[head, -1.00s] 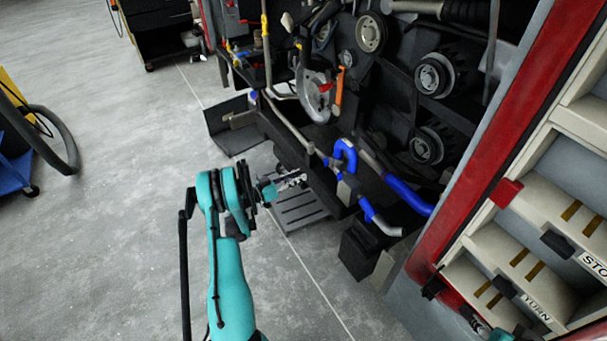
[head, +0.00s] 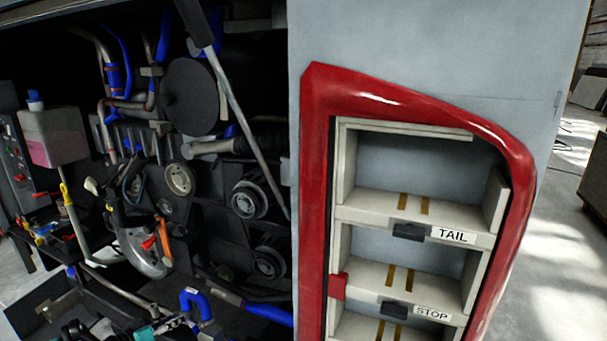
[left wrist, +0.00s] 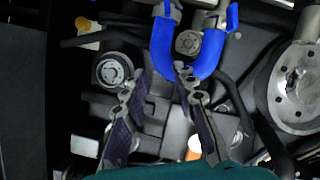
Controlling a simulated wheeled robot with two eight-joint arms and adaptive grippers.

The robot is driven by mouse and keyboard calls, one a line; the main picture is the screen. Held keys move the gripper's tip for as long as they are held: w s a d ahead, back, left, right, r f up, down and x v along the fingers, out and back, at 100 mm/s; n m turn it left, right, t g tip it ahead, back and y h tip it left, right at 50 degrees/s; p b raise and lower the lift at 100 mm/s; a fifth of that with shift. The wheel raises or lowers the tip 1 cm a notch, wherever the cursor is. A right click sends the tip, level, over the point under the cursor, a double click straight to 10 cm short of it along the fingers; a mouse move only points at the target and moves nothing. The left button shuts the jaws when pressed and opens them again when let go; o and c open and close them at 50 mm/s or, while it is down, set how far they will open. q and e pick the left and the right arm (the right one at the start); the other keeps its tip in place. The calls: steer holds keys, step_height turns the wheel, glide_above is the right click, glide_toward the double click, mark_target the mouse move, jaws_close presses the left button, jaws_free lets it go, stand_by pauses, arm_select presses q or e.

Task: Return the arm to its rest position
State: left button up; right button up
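My left gripper (head: 178,322) shows at the bottom edge of the head view, in front of the open engine bay. Only its small teal and grey end is in the picture; the rest of the arm is mostly cut off. In the left wrist view its two dark padded fingers (left wrist: 160,78) are spread apart with nothing between them. A bent blue hose (left wrist: 190,62) lies beyond the fingertips; it also shows in the head view (head: 196,303). I cannot tell how far the fingertips are from it. My right gripper is not in view.
The engine bay holds pulleys (head: 249,199), pipes and a slanted strut (head: 236,95). A white tank (head: 54,136) stands at the left. A red-framed light panel (head: 313,200) with TAIL (head: 453,235) and STOP labels stands at the right. Floor shows at the far right.

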arm_select(q)
steer(key=s+d+r+g+y, duration=0.1)
steer(key=s+d+r+g, duration=0.1)
steer(key=s+d+r, duration=0.55)
steer(key=s+d+r+g+y, duration=0.2)
steer(key=s+d+r, duration=0.2)
steer(key=d, duration=0.6)
steer(key=s+d+y, duration=0.2)
steer(key=s, duration=0.7)
steer(key=s+d+g+y, duration=0.1)
steer(key=s+d, duration=0.2)
steer(key=s, duration=0.7)
steer(key=shift+s+n+y, duration=0.25)
steer(key=shift+n+y, duration=0.15)
